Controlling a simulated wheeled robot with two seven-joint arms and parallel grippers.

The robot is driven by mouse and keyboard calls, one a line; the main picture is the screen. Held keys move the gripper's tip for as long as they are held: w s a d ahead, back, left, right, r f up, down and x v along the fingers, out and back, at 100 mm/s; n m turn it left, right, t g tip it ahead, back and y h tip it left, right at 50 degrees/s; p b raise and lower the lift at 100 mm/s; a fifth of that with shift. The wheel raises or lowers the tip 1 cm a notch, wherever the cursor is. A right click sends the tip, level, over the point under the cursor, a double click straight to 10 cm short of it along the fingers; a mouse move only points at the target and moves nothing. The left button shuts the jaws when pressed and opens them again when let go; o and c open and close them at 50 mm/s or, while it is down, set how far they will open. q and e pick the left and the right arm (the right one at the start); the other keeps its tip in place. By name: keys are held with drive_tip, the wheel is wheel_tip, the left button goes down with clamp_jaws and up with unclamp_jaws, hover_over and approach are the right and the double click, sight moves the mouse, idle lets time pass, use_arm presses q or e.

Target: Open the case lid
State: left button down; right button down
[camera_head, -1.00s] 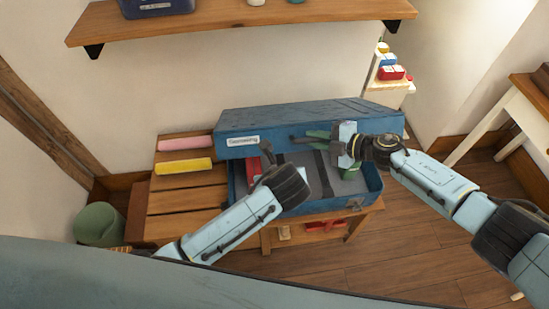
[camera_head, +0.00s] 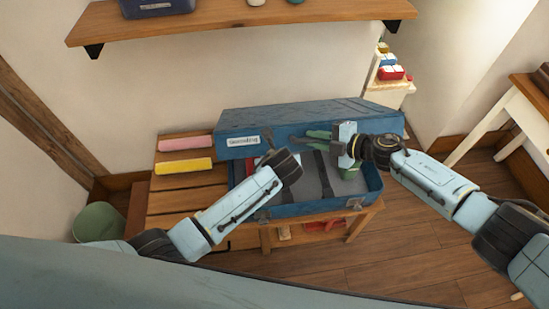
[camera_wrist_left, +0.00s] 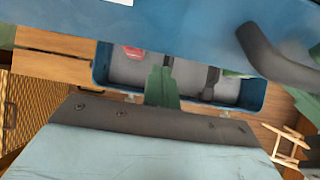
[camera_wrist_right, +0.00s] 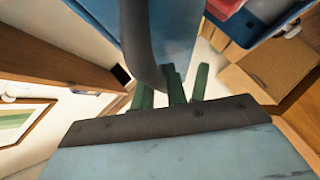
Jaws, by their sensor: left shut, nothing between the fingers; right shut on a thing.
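The blue case lies on a slatted wooden bench. Its lid (camera_head: 245,125) is raised, showing a label on its front side, and the tray (camera_head: 372,190) holds grey contents and something red. My right gripper (camera_head: 318,135) is at the lid's front and shut on the dark lid handle (camera_wrist_right: 137,40); its green fingers show in the right wrist view (camera_wrist_right: 176,88). The handle also shows at the right in the left wrist view (camera_wrist_left: 280,58). My left gripper (camera_wrist_left: 162,80) is shut and empty, over the open tray and below the lid. The left wrist hides its fingers in the head view.
A pink roll (camera_head: 185,144) and a yellow roll (camera_head: 184,167) lie on the bench (camera_head: 185,200) left of the case. A wall shelf (camera_head: 240,22) is above. A green bin (camera_head: 98,222) stands at left. The floor at right is clear.

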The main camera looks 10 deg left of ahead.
use_arm(q)
drive_tip(key=shift+w+a+r, duration=0.2)
drive_tip(key=shift+w+r, duration=0.2)
drive_tip(key=shift+r, duration=0.25)
